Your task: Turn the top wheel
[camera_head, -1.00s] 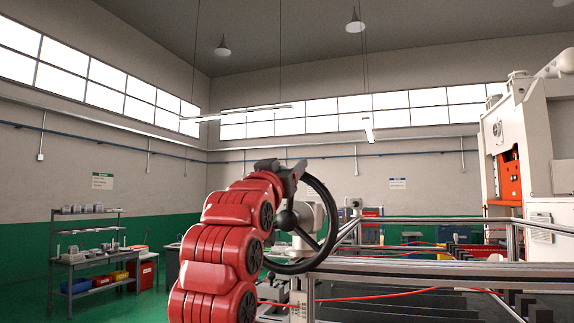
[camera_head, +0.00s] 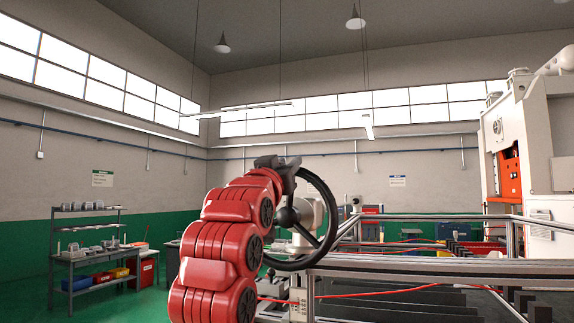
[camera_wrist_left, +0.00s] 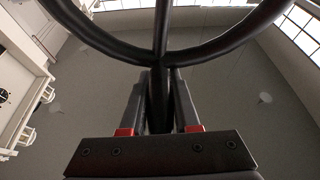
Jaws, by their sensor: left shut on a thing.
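The black wheel (camera_head: 335,215) stands upright in the head view, with spokes and a round hub (camera_head: 287,218). My left gripper (camera_head: 283,166) is at the wheel's upper left rim, at the end of my red arm. In the left wrist view the wheel's rim (camera_wrist_left: 105,42) and a spoke (camera_wrist_left: 161,25) show close up. My left gripper (camera_wrist_left: 160,115) is shut on the wheel there, with a dark bar between its two fingers. The exact contact is partly hidden by the fingers. My right gripper is not in view.
A metal frame with rails (camera_head: 430,262) extends right of the wheel, with red cables along it. A grey shelf bench (camera_head: 88,255) with bins stands at the left. A white and orange machine (camera_head: 535,150) stands at the far right.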

